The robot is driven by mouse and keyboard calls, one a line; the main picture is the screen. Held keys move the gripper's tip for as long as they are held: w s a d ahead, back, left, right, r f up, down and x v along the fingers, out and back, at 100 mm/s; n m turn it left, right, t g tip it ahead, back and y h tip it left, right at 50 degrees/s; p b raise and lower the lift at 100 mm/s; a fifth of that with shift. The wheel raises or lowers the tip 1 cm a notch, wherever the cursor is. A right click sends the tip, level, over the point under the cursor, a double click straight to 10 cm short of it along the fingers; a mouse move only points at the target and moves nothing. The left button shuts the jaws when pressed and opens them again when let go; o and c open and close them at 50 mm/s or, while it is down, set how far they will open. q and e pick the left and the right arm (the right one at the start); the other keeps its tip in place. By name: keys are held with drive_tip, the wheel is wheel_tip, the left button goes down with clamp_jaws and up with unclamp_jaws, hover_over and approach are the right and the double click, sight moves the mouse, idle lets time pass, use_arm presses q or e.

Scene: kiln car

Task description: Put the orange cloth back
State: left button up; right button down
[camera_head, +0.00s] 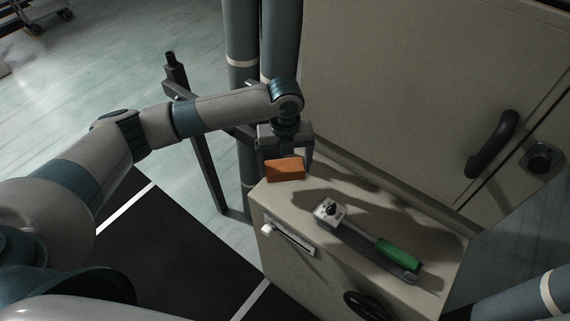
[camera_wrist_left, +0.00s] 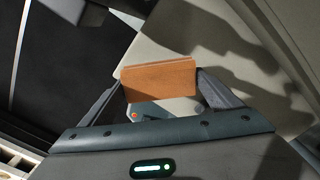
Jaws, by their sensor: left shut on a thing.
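The orange cloth (camera_head: 285,169) is a small folded block at the left back corner of the beige cabinet top (camera_head: 300,198). My left gripper (camera_head: 285,160) comes down over it from above and is shut on it. In the left wrist view the cloth (camera_wrist_left: 160,80) sits between the two fingers of my left gripper (camera_wrist_left: 163,88). I cannot tell whether the cloth touches the cabinet top or is just above it. My right gripper is not in view.
A tool with a green handle (camera_head: 398,254) and a pale square head (camera_head: 329,212) lies on the cabinet top, right of the cloth. A tall beige panel with a dark handle (camera_head: 492,145) stands behind. Vertical pipes (camera_head: 241,85) rise at the left back.

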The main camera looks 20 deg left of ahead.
use_arm(q)
drive_tip(key=shift+f, duration=0.35)
drive_tip(key=shift+f+b, duration=0.95)
drive_tip(key=shift+f, duration=1.55)
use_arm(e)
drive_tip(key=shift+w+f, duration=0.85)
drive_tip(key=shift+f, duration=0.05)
use_arm(q)
drive_tip(key=shift+p, duration=0.4)
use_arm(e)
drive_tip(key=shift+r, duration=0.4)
use_arm(q)
drive_tip(key=shift+p, duration=0.3)
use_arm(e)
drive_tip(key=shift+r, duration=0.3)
